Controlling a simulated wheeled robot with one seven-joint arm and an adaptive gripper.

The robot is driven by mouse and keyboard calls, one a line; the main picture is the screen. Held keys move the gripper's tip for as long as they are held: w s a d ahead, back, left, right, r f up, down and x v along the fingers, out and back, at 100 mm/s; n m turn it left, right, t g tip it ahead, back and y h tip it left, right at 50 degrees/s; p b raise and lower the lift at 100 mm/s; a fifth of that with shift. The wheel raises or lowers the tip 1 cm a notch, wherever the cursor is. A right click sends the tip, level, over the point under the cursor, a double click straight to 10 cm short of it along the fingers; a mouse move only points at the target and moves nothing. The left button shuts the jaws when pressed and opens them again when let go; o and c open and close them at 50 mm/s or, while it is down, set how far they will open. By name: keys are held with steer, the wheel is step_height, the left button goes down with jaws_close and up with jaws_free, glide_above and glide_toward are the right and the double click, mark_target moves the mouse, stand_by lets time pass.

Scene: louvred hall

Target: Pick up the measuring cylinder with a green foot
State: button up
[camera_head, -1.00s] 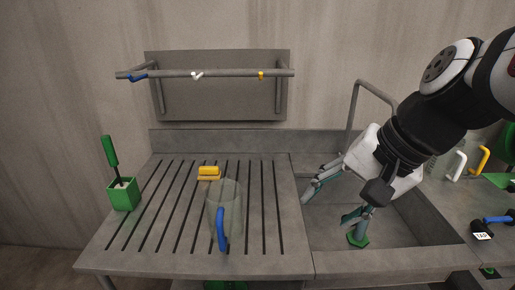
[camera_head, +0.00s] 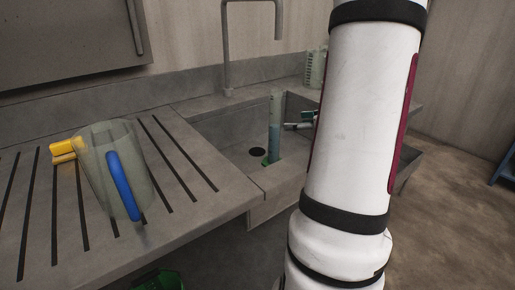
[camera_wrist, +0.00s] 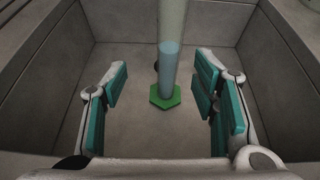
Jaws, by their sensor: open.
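The measuring cylinder (camera_head: 274,125) is a tall clear tube with bluish liquid and a green foot. It stands upright in the sink basin. In the wrist view the cylinder (camera_wrist: 169,60) rises from its green hexagonal foot (camera_wrist: 165,96), ahead of and between my two fingers. My gripper (camera_wrist: 163,95) is open, with a teal-padded finger on each side and nothing touching the tube. In the head view only a fingertip of my gripper (camera_head: 300,126) shows, just right of the cylinder; my white arm hides the rest.
The sink (camera_head: 290,180) has raised walls around the cylinder and a dark drain (camera_head: 257,152). A tap (camera_head: 226,50) stands behind it. On the ribbed drainboard (camera_head: 200,205) are a clear jug with blue handle (camera_head: 125,170) and a yellow object (camera_head: 62,150).

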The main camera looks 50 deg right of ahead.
mark_target(279, 122)
steer(key=shift+m, duration=0.3)
steer(key=b+x, duration=0.1)
steer(key=x, duration=0.3)
steer(key=d+x, duration=0.1)
steer(key=x, duration=0.4)
steer(key=b+x, duration=0.1)
steer(key=x, duration=0.3)
steer(key=shift+w+d+f+b, duration=0.15)
steer(key=shift+d+f+b, duration=0.1)
steer(key=shift+d+b, duration=0.15)
steer(key=shift+r, duration=0.1)
jaws_close()
